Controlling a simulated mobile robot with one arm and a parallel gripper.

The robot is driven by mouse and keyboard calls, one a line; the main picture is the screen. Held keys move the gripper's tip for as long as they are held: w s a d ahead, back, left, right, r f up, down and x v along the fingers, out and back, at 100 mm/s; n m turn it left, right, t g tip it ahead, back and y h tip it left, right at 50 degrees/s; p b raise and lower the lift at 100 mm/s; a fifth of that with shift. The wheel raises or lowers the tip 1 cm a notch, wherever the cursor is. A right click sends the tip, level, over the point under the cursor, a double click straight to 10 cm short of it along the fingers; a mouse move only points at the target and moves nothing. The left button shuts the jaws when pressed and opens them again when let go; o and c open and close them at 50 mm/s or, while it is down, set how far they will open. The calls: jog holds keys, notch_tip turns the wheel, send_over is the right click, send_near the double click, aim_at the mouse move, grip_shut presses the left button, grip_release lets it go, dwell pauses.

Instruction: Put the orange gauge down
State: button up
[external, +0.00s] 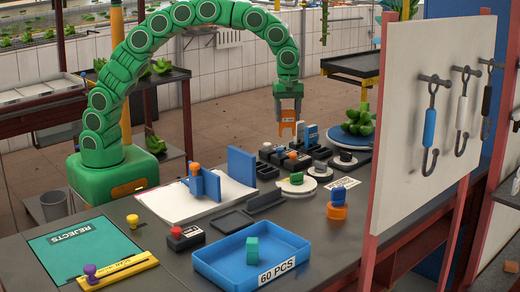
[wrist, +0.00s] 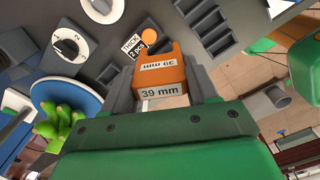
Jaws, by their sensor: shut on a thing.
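The orange gauge (external: 287,129) hangs below my gripper (external: 289,108) in the external view, above the back part of the dark bench (external: 300,227). It is fork-shaped with two prongs pointing down. In the wrist view the gauge (wrist: 171,74) sits between the two grey fingers of my gripper (wrist: 162,85), with labels reading 39 mm. My gripper is shut on it. The gauge appears clear of the bench, though its exact height is hard to tell.
Black slotted blocks (external: 317,153) and white dials (external: 297,185) stand below and near the gauge. A blue round plate with a green plant (external: 358,123) is at the right.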

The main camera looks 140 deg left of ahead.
jog(key=w+d+f+m, duration=0.2)
jog(key=w+d+m, duration=0.55)
jog(key=d, duration=0.35)
jog(key=w+d+f+m, duration=0.2)
jog(key=w+d+m, duration=0.55)
jog(key=d, duration=0.45)
jog(key=w+d+f+m, duration=0.1)
jog(key=w+d+m, duration=0.1)
jog(key=d+m, duration=0.5)
jog(key=w+d+f+m, duration=0.1)
jog(key=d+m, duration=0.6)
jog(key=d, duration=1)
jog(key=shift+w+f+m, duration=0.4)
jog(key=shift+f, duration=0.15)
jog(key=shift+d, duration=0.15)
jog(key=shift+a, duration=0.2)
